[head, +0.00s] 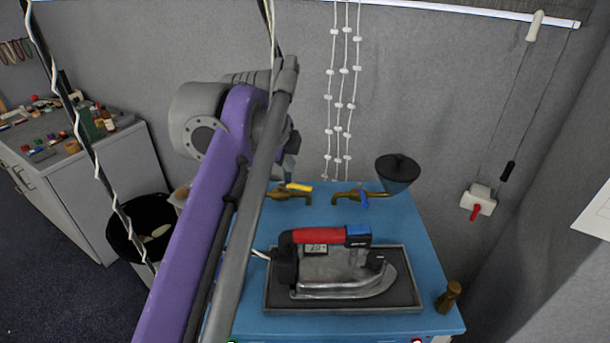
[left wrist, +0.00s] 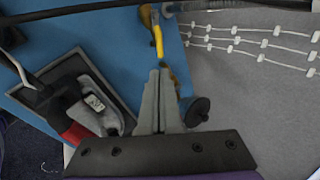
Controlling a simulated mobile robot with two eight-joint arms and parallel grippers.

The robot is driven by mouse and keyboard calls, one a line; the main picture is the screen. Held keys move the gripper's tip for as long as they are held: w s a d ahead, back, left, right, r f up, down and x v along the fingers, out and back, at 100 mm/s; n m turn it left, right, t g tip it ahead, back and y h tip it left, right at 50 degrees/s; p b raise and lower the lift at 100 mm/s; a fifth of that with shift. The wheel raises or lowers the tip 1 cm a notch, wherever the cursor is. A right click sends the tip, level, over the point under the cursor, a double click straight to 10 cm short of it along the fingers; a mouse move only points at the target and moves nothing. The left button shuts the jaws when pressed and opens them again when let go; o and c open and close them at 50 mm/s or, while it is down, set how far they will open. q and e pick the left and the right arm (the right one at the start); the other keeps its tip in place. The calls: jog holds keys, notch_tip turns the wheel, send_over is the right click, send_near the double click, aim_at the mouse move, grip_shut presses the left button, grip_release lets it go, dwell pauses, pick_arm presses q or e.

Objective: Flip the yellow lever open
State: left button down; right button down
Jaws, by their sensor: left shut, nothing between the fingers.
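The yellow lever (head: 298,187) sits on top of a brass tap (head: 280,194) at the back left of the blue table top. In the left wrist view the yellow lever (left wrist: 158,42) lies just beyond my fingertips. My left gripper (head: 290,170) is shut and empty, close to the lever; my arm hides part of the area around it. The shut fingers also show in the left wrist view (left wrist: 160,74), pointing at the lever. I cannot tell whether they touch it. My right gripper is in neither view.
A second brass tap (head: 344,196) with a blue lever (head: 363,198) stands to the right. A dark bowl-shaped thing (head: 397,174) is at the back right. An iron (head: 335,270) rests on a dark tray (head: 410,301) in front. Beaded cords (head: 340,105) hang on the wall behind.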

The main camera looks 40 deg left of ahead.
aim_at(303, 187)
pick_arm(q)
jog(key=x, duration=1.3)
jog(key=shift+w+f, duration=0.15)
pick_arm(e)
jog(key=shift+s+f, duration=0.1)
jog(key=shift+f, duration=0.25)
